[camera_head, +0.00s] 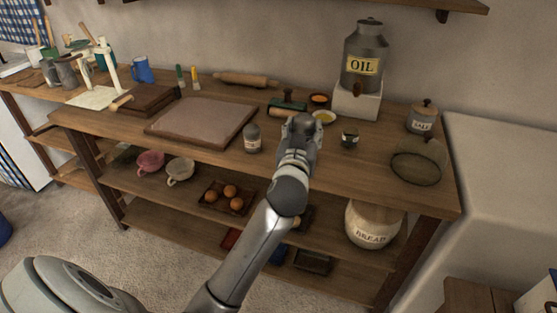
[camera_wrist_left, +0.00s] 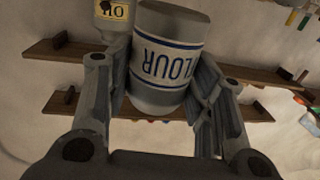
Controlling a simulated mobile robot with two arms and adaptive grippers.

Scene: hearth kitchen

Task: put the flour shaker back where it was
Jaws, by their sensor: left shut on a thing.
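The flour shaker (camera_wrist_left: 167,65) is a grey can with a white band, blue stripes and the word FLOUR. In the left wrist view it sits between the two fingers of my left gripper (camera_wrist_left: 165,100), which is shut on it. In the head view my left gripper (camera_head: 302,126) is over the front part of the wooden worktop, and it hides the shaker. I cannot tell there whether the shaker touches the wood. My right gripper is not in view.
A small grey labelled jar (camera_head: 252,139) stands just left of my gripper. A dark little jar (camera_head: 350,138) and a mesh dome (camera_head: 418,162) stand to the right. The oil can (camera_head: 364,55) is on a white block (camera_head: 357,102) behind. A board (camera_head: 203,121) lies left.

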